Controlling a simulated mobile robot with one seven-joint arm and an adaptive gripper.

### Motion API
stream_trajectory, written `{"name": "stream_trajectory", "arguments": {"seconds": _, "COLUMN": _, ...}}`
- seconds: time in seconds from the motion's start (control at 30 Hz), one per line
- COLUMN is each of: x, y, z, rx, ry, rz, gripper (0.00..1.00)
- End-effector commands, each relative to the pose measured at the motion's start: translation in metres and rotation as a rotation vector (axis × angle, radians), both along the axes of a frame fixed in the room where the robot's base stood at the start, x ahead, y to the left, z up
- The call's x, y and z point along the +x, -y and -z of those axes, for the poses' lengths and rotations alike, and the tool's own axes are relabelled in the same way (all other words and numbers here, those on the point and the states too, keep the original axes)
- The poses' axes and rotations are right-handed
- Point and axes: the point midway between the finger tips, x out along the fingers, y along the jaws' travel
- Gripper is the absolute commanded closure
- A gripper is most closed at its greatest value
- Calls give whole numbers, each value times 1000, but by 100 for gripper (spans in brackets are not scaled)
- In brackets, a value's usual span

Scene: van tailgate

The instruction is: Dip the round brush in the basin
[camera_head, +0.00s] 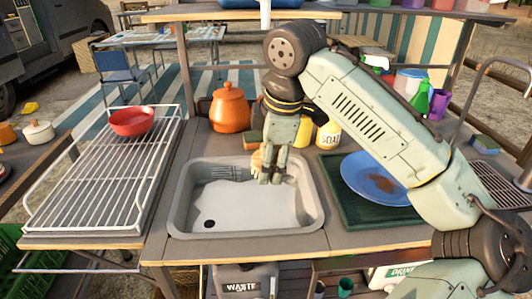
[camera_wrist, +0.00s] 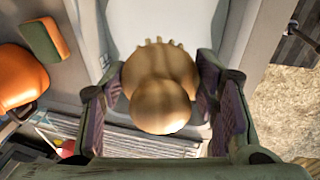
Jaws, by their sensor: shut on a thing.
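The grey basin (camera_head: 180,205) is set in the counter, with whitish water or a pale floor (camera_head: 235,213) inside and a dark drain spot at its lower left. My gripper (camera_head: 272,178) points down at the basin's back part. It is shut on the tan round brush (camera_head: 256,163), which shows only partly beside the fingers. In the wrist view the brush (camera_wrist: 160,88) sits between the two finger pads, its rounded knob toward the camera and bristle tips at its far edge. Whether the bristles touch the water cannot be told.
A drying rack (camera_head: 100,175) with a red bowl (camera_head: 132,121) stands left. An orange pot (camera_head: 230,108) and a sponge (camera_wrist: 40,38) are behind the basin. A blue plate (camera_head: 372,180) lies on a green tray at right, with a soap container (camera_head: 328,134) and bottles behind.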

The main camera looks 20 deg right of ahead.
Motion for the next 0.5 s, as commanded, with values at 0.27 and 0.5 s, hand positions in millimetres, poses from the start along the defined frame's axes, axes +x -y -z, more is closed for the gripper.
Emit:
{"name": "stream_trajectory", "arguments": {"seconds": 0.27, "x": 0, "y": 0, "z": 23, "rx": -1, "ry": 1, "rz": 1, "gripper": 67}}
{"name": "stream_trajectory", "arguments": {"seconds": 0.5, "x": 0, "y": 1, "z": 46, "rx": -3, "ry": 0, "rz": 2, "gripper": 67}}
